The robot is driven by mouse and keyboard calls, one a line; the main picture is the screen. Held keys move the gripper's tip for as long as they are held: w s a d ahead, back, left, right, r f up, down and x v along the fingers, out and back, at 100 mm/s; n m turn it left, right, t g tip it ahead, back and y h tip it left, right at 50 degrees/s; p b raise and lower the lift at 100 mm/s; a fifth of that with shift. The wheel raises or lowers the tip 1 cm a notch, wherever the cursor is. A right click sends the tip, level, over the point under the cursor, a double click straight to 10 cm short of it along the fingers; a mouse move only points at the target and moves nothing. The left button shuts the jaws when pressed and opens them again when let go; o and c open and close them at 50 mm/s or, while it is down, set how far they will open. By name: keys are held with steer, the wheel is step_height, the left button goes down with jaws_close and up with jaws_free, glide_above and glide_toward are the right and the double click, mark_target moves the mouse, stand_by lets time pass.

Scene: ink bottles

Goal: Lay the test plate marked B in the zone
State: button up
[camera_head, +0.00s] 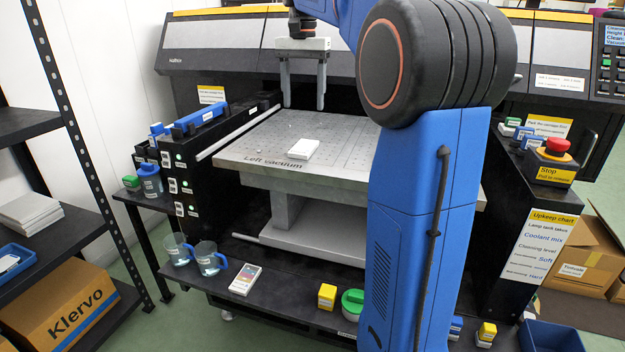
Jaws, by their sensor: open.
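My gripper (303,105) hangs open and empty, fingers down, over the back part of the grey machine table (248,151) labelled "Left vacuum". A small white block or plate (303,149) lies flat on the table, nearer the camera than the gripper and apart from it. I can read no letter on it. A stack of whitish plates (30,209) lies on the dark shelf at the left, also with no readable mark. I cannot make out plate B or the zone's borders. My blue arm hides the right part of the table.
A shelf with a blue tray (14,258) and a Klervo box (61,307) stands at left. A red stop button (557,146) is at right. The table's left part is mostly bare.

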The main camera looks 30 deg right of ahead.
steer(key=s+a+f+n+t, duration=0.1)
steer(key=s+a+f+n, duration=0.2)
steer(key=s+a+f, duration=0.35)
steer(key=s+a+f+n+t, duration=0.1)
steer(key=s+a+f+n, duration=0.2)
steer(key=s, duration=0.6)
steer(key=s+a+f+n+t, duration=0.1)
steer(key=s+a+f+n, duration=0.1)
steer(key=s+f, duration=0.5)
steer(key=s+a+f+n+t, duration=0.1)
steer(key=s+a+f+n, duration=0.1)
steer(key=s+a+f, duration=0.2)
steer(key=s+f, duration=0.3)
steer(key=f, duration=0.3)
steer(key=shift+s+a+t, duration=0.15)
steer(key=shift+s+t, duration=0.25)
steer(key=shift+c, duration=0.4)
